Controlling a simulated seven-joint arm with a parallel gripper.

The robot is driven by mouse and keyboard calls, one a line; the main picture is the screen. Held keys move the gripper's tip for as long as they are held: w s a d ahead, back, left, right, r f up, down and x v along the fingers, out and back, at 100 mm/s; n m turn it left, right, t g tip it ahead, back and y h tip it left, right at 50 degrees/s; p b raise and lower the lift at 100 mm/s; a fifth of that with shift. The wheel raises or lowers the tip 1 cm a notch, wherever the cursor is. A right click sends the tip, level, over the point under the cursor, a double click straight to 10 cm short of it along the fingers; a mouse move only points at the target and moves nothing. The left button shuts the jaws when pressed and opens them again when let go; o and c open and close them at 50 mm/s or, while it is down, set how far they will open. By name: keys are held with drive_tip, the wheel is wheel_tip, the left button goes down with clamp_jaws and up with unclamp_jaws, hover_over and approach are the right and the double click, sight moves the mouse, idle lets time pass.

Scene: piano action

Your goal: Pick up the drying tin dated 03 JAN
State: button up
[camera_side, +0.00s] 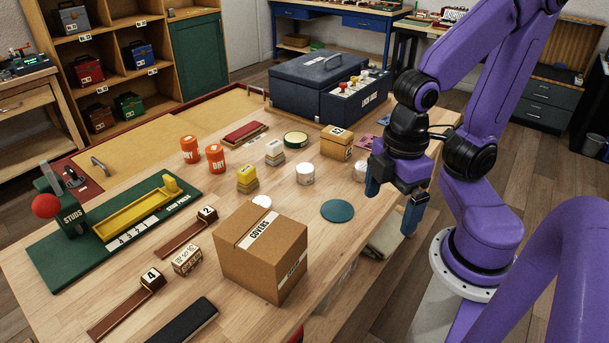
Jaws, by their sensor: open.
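Two orange cylindrical tins stand upright side by side on the wooden bench, left of its middle. The left orange tin (190,149) and the right orange tin (215,158) both have large white lettering that seems to read "DRY". I cannot read a date on either tin, so I cannot tell which is 03 JAN. My gripper (393,202) is open and empty at the bench's right side, fingers pointing down. It is well to the right of both tins, with several small objects between.
A cardboard "COVERS" box (262,255) stands at the front middle. A green stud press (120,225) lies left of it. A yellow block (247,179), a white jar (305,174) and a teal disc (337,211) lie between the tins and my gripper. A dark blue case (318,82) stands behind.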

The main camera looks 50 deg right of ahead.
drive_tip(key=c, duration=0.5)
